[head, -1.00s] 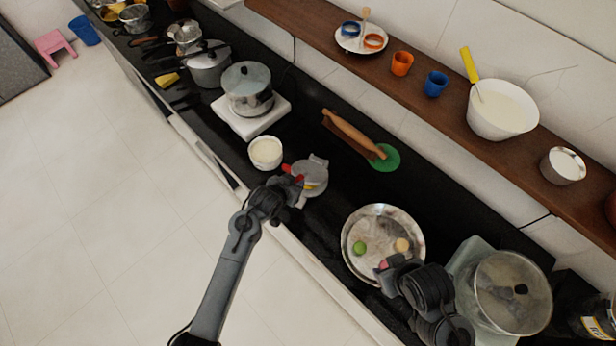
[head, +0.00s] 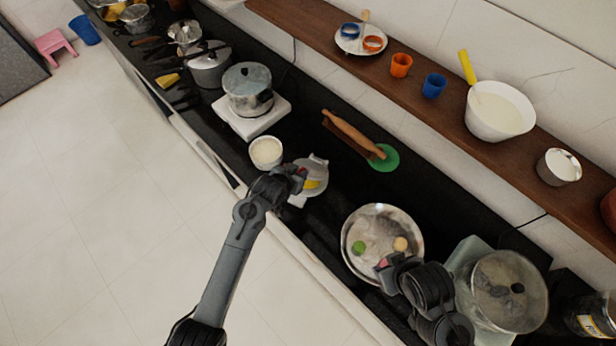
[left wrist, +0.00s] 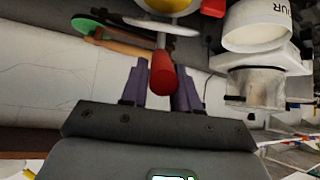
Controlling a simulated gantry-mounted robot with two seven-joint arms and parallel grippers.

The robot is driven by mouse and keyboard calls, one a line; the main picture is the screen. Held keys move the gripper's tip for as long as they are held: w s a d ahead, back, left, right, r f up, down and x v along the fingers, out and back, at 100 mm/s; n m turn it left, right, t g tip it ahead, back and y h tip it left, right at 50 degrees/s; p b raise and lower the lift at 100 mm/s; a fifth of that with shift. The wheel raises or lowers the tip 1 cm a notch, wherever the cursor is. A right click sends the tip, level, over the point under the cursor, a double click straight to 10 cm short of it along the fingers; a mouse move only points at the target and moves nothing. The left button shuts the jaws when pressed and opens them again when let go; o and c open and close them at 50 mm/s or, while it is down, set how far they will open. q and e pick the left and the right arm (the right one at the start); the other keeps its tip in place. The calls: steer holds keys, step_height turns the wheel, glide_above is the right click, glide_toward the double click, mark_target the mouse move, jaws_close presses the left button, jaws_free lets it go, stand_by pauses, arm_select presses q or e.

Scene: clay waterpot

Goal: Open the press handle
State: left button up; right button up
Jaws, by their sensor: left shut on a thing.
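The metal press (head: 318,164) stands at the counter's front edge, with a yellow piece (head: 312,184) showing on it. My left gripper (head: 298,176) is at its left side and covers part of it. In the left wrist view, the red press handle (left wrist: 163,78) lies between the fingers, and my left gripper (left wrist: 162,88) is shut on it. A pale disc (left wrist: 150,26) joined to the handle shows nearly edge-on, with yellow (left wrist: 170,4) just beyond. My right gripper (head: 384,264) is over the metal plate's lower right; its finger gap is unclear.
A white bowl (head: 266,152) stands close left of the press. A rolling pin (head: 352,132) lies behind, by a green disc (head: 386,158). The metal plate (head: 352,226) holds a green and a tan ball. Dark counter is clear between press and rolling pin.

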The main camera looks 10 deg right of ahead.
arm_select(q)
steer(key=shift+w+r, duration=0.1)
steer(key=shift+r, duration=0.1)
steer(key=shift+w+d+r, duration=0.85)
steer(key=shift+w+r, duration=0.15)
steer(key=shift+r, duration=0.05)
jaws_close()
steer(key=o, duration=0.8)
jaws_free()
steer(key=shift+o, duration=0.2)
steer(key=p+v, duration=0.5)
steer(key=p, duration=0.2)
steer(key=shift+r+p, duration=0.15)
steer(key=shift+p, duration=0.2)
steer(key=p+v, duration=0.2)
steer(key=p, duration=0.1)
steer(key=shift+s+a+r, duration=0.15)
steer(key=shift+s, duration=0.1)
steer(key=shift+p, duration=0.3)
